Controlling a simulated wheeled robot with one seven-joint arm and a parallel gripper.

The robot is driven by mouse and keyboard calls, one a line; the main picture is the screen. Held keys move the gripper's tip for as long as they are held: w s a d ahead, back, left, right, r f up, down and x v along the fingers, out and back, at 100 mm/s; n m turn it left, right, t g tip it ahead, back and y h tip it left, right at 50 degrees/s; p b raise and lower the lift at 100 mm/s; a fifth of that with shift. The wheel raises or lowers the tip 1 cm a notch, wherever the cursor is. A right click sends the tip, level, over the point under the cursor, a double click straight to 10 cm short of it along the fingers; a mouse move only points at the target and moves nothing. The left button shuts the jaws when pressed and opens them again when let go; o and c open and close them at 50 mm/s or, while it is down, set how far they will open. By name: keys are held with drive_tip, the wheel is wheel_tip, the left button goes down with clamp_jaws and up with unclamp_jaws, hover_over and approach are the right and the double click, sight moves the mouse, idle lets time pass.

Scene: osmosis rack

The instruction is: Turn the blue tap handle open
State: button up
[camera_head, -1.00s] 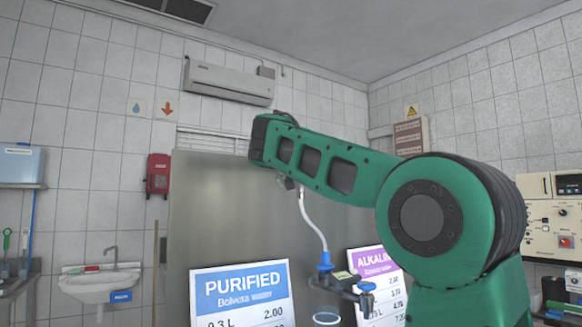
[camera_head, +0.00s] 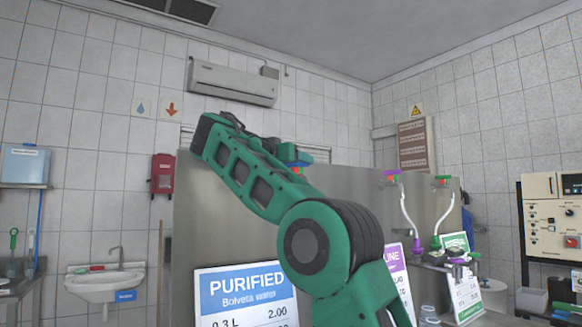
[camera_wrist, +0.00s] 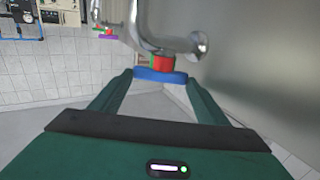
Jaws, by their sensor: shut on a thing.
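The blue tap handle (camera_wrist: 153,76) lies between the two fingertips of my gripper (camera_wrist: 160,82) in the wrist view, stretching across the gap with its ends at the fingers. My gripper is shut on it. A red and green block (camera_wrist: 160,62) sits at the handle, against a curved metal pipe (camera_wrist: 172,42). In the head view, a blue handle (camera_head: 300,164) shows just past my green arm, at the top of the steel panel.
A purple tap handle (camera_head: 391,173) and a green one (camera_head: 441,179) stand to the right, with white hoses. The steel panel (camera_head: 350,200) is close behind. A PURIFIED sign (camera_head: 246,293) stands in front. A sink (camera_head: 104,285) is at the left.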

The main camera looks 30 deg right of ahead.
drive_tip(key=shift+w+a+r, duration=0.15)
drive_tip(key=o, duration=1)
drive_tip(key=shift+o, duration=0.2)
drive_tip(key=v, duration=1)
drive_tip(key=shift+a, duration=0.3)
drive_tip(key=shift+c, duration=0.5)
